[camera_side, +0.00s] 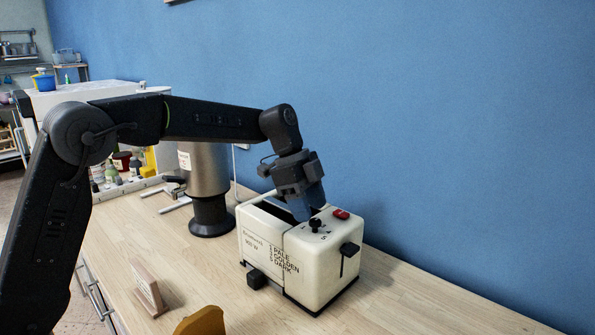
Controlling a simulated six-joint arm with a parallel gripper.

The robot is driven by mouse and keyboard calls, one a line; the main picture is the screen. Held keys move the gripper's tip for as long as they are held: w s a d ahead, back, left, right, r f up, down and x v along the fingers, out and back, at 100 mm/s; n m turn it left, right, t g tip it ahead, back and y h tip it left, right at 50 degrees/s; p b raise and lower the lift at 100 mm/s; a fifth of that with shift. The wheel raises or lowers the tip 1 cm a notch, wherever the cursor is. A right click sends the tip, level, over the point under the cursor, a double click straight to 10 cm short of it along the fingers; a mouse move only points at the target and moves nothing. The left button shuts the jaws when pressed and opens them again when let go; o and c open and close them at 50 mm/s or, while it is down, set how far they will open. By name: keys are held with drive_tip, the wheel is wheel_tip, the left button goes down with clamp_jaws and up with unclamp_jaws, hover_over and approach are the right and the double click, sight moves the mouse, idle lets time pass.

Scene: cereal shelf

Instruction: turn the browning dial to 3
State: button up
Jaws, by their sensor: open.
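A cream toaster (318,275) stands on the wooden counter, with the words PALE, GOLDEN, DARK on its front. The black browning dial (315,224) sits on its top near the right end, with small marks around it. Its exact setting is too small to read. A red button (341,214) is beside the dial, and a black lever (348,251) is on the right end. My gripper (303,214) points down just left of and behind the dial, close above the toaster top. It is open and holds nothing. I cannot tell whether a finger touches the dial.
A steel cylinder on a black base (208,170) stands behind the toaster at left. A wooden rack (149,289) and a brown bread-shaped piece (201,322) are at the front. Jars (110,172) stand at back left. The blue wall is close behind; the counter right of the toaster is clear.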

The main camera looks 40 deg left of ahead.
drive_tip(key=v, duration=1.1)
drive_tip(key=shift+r, duration=0.3)
drive_tip(key=shift+a, duration=0.1)
drive_tip(key=s+d+n+t+y, duration=0.1)
drive_tip(key=s+n+t+y, duration=0.1)
drive_tip(key=s+n, duration=0.8)
drive_tip(key=s+f+n+t+y, duration=0.1)
drive_tip(key=s+f+n, duration=0.1)
drive_tip(key=s+f, duration=0.4)
drive_tip(key=s+f+n+t+y, duration=0.1)
drive_tip(key=s+f+n, duration=0.2)
drive_tip(key=s+f, duration=0.3)
drive_tip(key=s, duration=0.5)
drive_tip(key=shift+s+a+t, duration=0.25)
drive_tip(key=shift+s+t, duration=0.05)
drive_tip(key=shift+s, duration=0.1)
